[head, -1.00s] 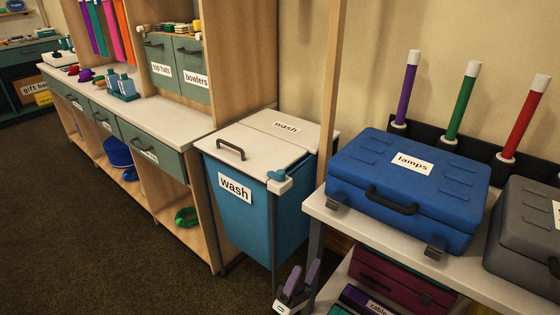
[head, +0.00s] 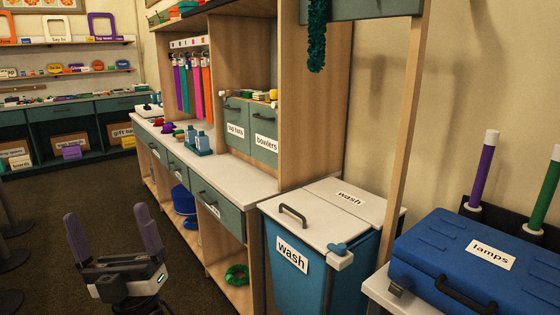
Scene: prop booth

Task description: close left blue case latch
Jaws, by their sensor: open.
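The blue case (head: 446,252), labelled "lamps", lies lid down on a light shelf top at the right edge of the head view, partly cut off. Its left latch (head: 401,286) is a small grey piece low on the front, left of the dark handle (head: 466,294). It seems to stick out from the case, but is too small to tell for sure. The right latch is out of frame. My gripper (head: 107,214) is at lower left, fingers up and spread apart, empty, above the floor and far left of the case.
A blue wash bin (head: 318,272) with a pale lid and handle stands between my gripper and the case. A wooden post (head: 402,120) rises beside the case. A long counter (head: 205,165) with drawers runs to the back left. Dark open floor lies around my gripper.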

